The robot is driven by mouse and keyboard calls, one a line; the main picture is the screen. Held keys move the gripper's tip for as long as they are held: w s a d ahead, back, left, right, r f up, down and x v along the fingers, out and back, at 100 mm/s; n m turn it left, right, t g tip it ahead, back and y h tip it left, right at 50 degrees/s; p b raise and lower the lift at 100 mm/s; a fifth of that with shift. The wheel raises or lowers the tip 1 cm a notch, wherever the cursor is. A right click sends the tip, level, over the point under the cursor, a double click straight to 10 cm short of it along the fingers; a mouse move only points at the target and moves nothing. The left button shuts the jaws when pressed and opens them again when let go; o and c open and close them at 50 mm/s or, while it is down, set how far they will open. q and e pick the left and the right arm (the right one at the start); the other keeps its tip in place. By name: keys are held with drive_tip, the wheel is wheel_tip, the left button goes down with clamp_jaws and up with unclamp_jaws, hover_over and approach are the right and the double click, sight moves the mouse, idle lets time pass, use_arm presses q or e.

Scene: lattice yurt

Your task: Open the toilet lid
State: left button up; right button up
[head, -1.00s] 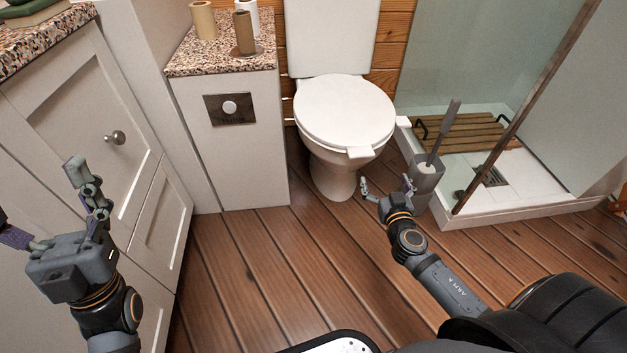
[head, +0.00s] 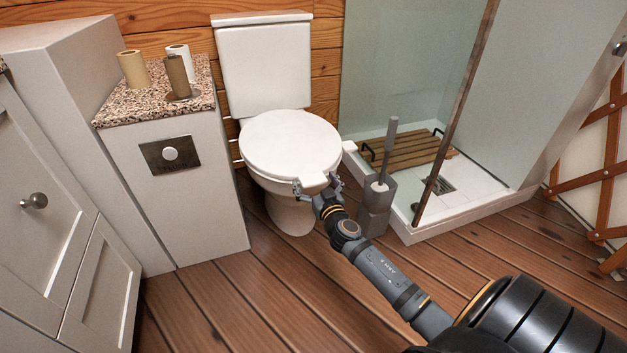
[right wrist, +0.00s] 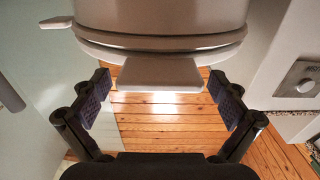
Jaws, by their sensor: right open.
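The white toilet (head: 288,205) stands against the wooden wall, its lid (head: 290,144) down flat over the bowl. A pale tab (head: 314,180) sticks out from the front edge of the lid. My right gripper (head: 318,186) is at this tab, with one finger on each side of it. In the right wrist view the tab (right wrist: 159,73) lies between the two open fingers (right wrist: 160,92), with a gap on both sides. The closed lid and seat edge (right wrist: 160,45) spans the top of that view. My left gripper is out of the head view.
A toilet brush in a grey holder (head: 376,205) stands close to the right of my right gripper. The shower tray (head: 430,232) with its glass and metal post lies beyond. A granite-topped cabinet (head: 200,205) with paper rolls stands left of the toilet. Wooden floor (head: 250,300) is clear in front.

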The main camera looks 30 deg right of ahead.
drive_tip(key=shift+w, duration=0.25)
drive_tip(key=shift+c, duration=0.4)
drive_tip(key=c, duration=1.6)
drive_tip(key=shift+r, duration=0.15)
